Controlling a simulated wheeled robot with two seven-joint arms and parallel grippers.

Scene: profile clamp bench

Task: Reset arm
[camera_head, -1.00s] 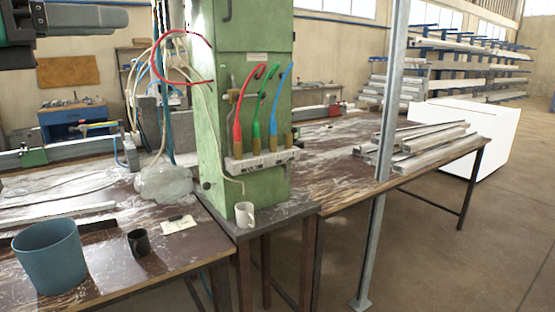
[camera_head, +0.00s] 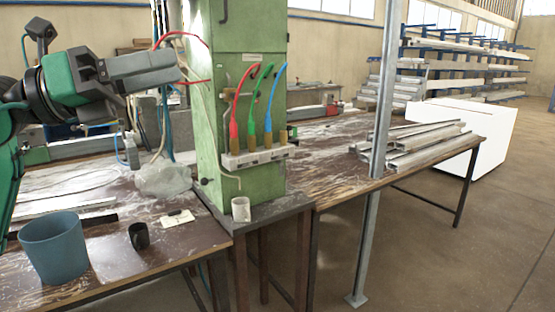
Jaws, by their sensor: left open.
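My left gripper (camera_head: 172,67) is at the upper left in the head view, on my green and black arm. It is raised above the left bench and points right toward the green machine column (camera_head: 240,110). I see nothing held in it, and its fingers show from the side. My right gripper is out of view.
The left bench (camera_head: 110,250) bears a blue-grey bucket (camera_head: 54,248), a dark cup (camera_head: 139,236) and a plastic bag (camera_head: 163,180). Metal profiles (camera_head: 420,140) lie on the right bench. A steel post (camera_head: 380,130) stands in front.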

